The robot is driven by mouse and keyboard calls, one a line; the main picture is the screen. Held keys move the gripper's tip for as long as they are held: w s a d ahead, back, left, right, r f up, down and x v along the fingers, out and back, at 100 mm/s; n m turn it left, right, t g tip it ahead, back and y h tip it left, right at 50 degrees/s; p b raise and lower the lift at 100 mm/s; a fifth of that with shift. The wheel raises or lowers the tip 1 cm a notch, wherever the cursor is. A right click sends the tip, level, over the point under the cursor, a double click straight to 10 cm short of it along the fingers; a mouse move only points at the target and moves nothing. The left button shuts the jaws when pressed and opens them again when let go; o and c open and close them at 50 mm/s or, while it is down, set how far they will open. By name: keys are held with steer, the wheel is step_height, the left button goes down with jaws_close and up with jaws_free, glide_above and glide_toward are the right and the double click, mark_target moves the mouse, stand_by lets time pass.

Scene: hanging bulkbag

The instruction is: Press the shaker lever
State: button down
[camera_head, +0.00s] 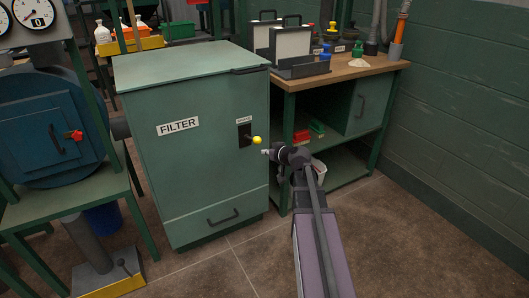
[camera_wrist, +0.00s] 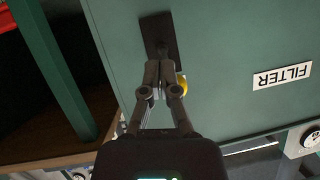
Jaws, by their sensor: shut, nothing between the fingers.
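The shaker lever has a yellow ball knob (camera_head: 257,140) and sticks out of a dark plate (camera_head: 244,135) on the front of the green filter cabinet (camera_head: 185,170). A small label sits above the plate. In the head view my gripper (camera_head: 265,152) is just right of and slightly below the knob. In the wrist view my gripper (camera_wrist: 158,68) is shut and empty. The yellow knob (camera_wrist: 182,85) shows partly behind its right finger there, with the dark plate (camera_wrist: 160,38) beyond the fingertips. I cannot tell whether a finger touches the knob.
A wooden workbench (camera_head: 345,72) with a shelf stands right of the cabinet. A blue round vessel (camera_head: 60,130) with a red handle is at the left. A drawer handle (camera_head: 222,216) is low on the cabinet. The floor in front is clear.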

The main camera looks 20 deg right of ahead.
steer(key=f+p+v, duration=0.1)
steer(key=p+v, duration=0.1)
steer(key=v, duration=0.8)
steer(key=shift+s+d+f, duration=0.15)
steer(key=shift+s+f, duration=0.1)
steer(key=shift+s, duration=0.25)
stand_by(1.2)
steer(key=s+a+f+n+g+y, duration=0.1)
steer(key=a+f+g, duration=0.2)
steer(key=a, duration=0.4)
steer(key=s+a+f+g, duration=0.2)
steer(key=a+f+g, duration=0.15)
steer(key=a, duration=0.35)
steer(key=s+a+f+m+g+h, duration=0.1)
steer(key=s+a+f+g+h, duration=0.3)
steer(key=s+a+g, duration=0.2)
steer(key=shift+s+a+f, duration=0.35)
steer(key=shift+s+a, duration=0.95)
steer(key=shift+s, duration=0.35)
